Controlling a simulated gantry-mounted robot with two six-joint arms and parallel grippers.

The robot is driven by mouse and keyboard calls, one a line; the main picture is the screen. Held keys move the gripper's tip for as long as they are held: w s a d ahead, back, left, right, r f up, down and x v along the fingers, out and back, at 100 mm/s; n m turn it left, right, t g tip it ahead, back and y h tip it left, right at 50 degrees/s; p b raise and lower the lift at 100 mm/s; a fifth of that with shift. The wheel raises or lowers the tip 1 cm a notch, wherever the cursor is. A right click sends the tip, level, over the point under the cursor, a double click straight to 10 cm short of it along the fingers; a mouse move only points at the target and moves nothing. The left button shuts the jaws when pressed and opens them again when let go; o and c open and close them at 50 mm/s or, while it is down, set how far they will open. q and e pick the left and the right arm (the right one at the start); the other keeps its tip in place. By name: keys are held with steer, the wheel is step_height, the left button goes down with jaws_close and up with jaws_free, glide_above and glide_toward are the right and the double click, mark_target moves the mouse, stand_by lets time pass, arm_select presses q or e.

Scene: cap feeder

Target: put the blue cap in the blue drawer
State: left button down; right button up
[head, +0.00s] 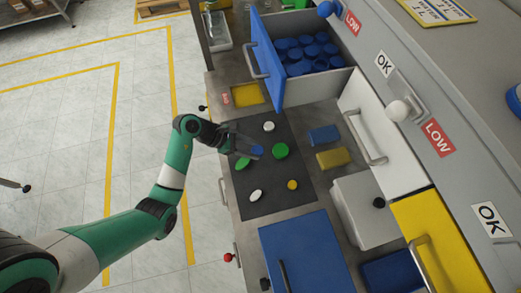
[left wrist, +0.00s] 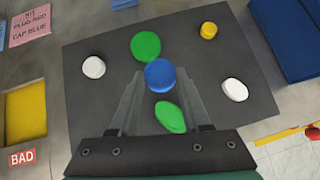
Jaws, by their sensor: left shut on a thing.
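The blue cap (head: 257,151) is held between the fingertips of my left gripper (head: 250,148), over the dark mat (head: 268,208). In the left wrist view the blue cap (left wrist: 160,74) sits between the two fingers, near two green caps. I cannot tell how far it is above the mat. The blue drawer (head: 266,62) stands open beyond the gripper at the top, with several blue caps (head: 305,50) inside. My right gripper is not in view.
On the mat lie green caps (head: 280,150), white caps (head: 255,195) and a yellow cap (head: 292,184). A white drawer front (head: 358,125), blue and yellow blocks (head: 333,158) and a grey box (head: 370,210) stand to the right. A blue panel with a handle (head: 305,245) is nearer.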

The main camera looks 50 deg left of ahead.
mark_target(260, 151)
arm_select(q)
steer(key=x, duration=0.3)
steer(key=shift+w+a+f+b, duration=0.1)
steer(key=shift+a+f+b, duration=0.1)
steer(key=shift+f+b, duration=0.2)
steer(key=shift+w+f, duration=0.1)
steer(key=shift+w, duration=0.1)
steer(key=shift+w+d+f, duration=0.15)
steer(key=shift+f, duration=0.2)
steer(key=shift+f+b, duration=0.7)
steer(key=shift+f, duration=0.75)
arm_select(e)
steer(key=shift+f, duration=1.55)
arm_select(q)
steer(key=shift+f, duration=0.15)
steer(key=shift+c, duration=1.8)
jaws_free()
